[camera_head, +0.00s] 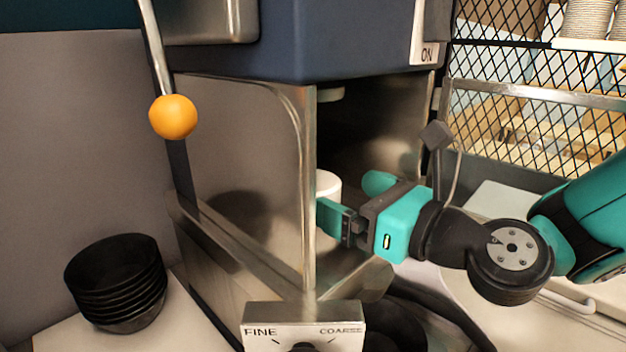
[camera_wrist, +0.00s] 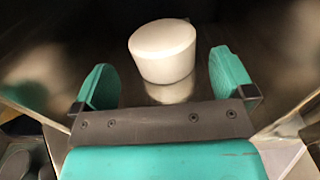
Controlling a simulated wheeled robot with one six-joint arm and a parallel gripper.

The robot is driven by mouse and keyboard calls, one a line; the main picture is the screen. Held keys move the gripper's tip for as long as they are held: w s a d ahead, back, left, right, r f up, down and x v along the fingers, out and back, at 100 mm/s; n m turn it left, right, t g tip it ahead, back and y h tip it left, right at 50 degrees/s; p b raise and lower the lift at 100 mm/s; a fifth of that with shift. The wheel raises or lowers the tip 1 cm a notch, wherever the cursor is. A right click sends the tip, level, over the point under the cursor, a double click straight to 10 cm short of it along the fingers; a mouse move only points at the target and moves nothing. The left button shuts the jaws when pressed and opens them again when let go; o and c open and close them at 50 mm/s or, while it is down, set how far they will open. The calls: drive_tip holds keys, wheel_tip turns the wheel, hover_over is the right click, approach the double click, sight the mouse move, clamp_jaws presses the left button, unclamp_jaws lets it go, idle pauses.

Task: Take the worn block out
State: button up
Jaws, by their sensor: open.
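A white, round, short block (camera_wrist: 163,48) is inside the metal machine, in the middle of the wrist view, just beyond the fingertips. In the head view only part of the white block (camera_head: 327,186) shows, behind the machine's front edge. My gripper (camera_head: 354,200) reaches into the machine's dark opening from the right. In the wrist view my gripper (camera_wrist: 163,78) is open, with one teal finger on each side and nothing between them. The block lies ahead of the gap, apart from the fingers. Whether the block is worn cannot be told.
The steel machine (camera_head: 240,150) has a side panel left of the opening and a blue housing (camera_head: 350,40) above it. A FINE/COARSE dial plate (camera_head: 303,325) stands below. An orange-knobbed lever (camera_head: 173,117) hangs at left. Stacked black bowls (camera_head: 116,282) stand lower left.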

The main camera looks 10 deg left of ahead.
sight(323, 185)
drive_tip(key=p+x, duration=0.3)
drive_tip(key=x, duration=0.2)
drive_tip(key=shift+a+r, duration=0.1)
drive_tip(key=shift+a, duration=0.05)
drive_tip(key=shift+w+a, duration=0.25)
drive_tip(key=shift+a, duration=0.1)
drive_tip(key=shift+c, duration=0.5)
drive_tip(key=c, duration=0.7)
